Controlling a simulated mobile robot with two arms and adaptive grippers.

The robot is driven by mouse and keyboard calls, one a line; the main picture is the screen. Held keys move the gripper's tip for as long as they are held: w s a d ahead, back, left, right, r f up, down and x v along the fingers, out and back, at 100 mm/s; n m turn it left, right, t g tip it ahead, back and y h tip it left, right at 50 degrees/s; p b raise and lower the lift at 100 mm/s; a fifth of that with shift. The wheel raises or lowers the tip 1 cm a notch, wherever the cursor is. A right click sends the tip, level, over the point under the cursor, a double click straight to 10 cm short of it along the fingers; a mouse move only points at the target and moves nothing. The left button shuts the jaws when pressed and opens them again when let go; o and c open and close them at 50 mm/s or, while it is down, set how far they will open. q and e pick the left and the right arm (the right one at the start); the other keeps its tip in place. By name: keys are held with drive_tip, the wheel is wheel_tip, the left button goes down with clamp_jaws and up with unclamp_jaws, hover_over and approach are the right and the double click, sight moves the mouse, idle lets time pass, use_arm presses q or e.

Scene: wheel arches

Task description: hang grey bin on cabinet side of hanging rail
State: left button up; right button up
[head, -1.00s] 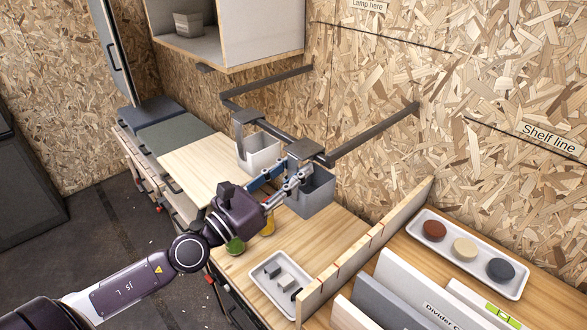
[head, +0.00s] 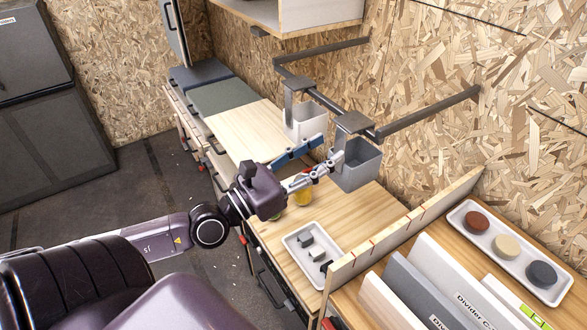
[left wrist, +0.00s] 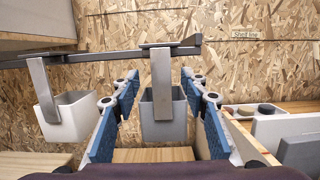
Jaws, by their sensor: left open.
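The grey bin (head: 357,168) hangs by its flat hook from the dark hanging rail (head: 330,103), near the rail's right-hand corner. A white bin (head: 306,122) hangs to its left, closer to the cabinet (head: 322,12). My left gripper (head: 332,149) is open at the near side of the grey bin. In the left wrist view, its blue-padded fingers (left wrist: 160,84) stand apart to the left and right of the grey bin (left wrist: 163,122), with the bin showing between them. I cannot tell whether either pad touches it. My right gripper is not in view.
Below lies a wooden worktop with a white tray (head: 291,241) of small grey blocks and a yellow item (head: 303,192). A notched wooden divider (head: 400,236) stands to the right, with upright boards and a tray of coloured discs (head: 452,216) beyond it.

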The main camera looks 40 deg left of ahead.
use_arm(q)
drive_tip(key=v, duration=0.7)
drive_tip(key=shift+d, duration=0.1)
